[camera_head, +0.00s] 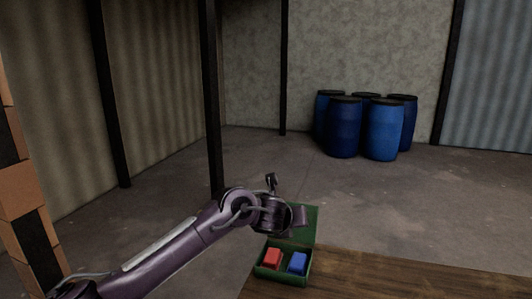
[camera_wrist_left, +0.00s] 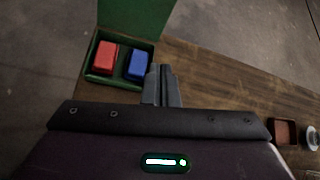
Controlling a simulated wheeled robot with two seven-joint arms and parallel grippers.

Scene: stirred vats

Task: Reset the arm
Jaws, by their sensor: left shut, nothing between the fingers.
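My right gripper is in neither view.
The wooden table (camera_head: 390,277) is bare to the right of the box in the head view. In the wrist view a reddish-brown square container (camera_wrist_left: 285,132) and part of a round pale object (camera_wrist_left: 312,138) lie at the right. Several blue barrels (camera_head: 343,128) stand far back.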

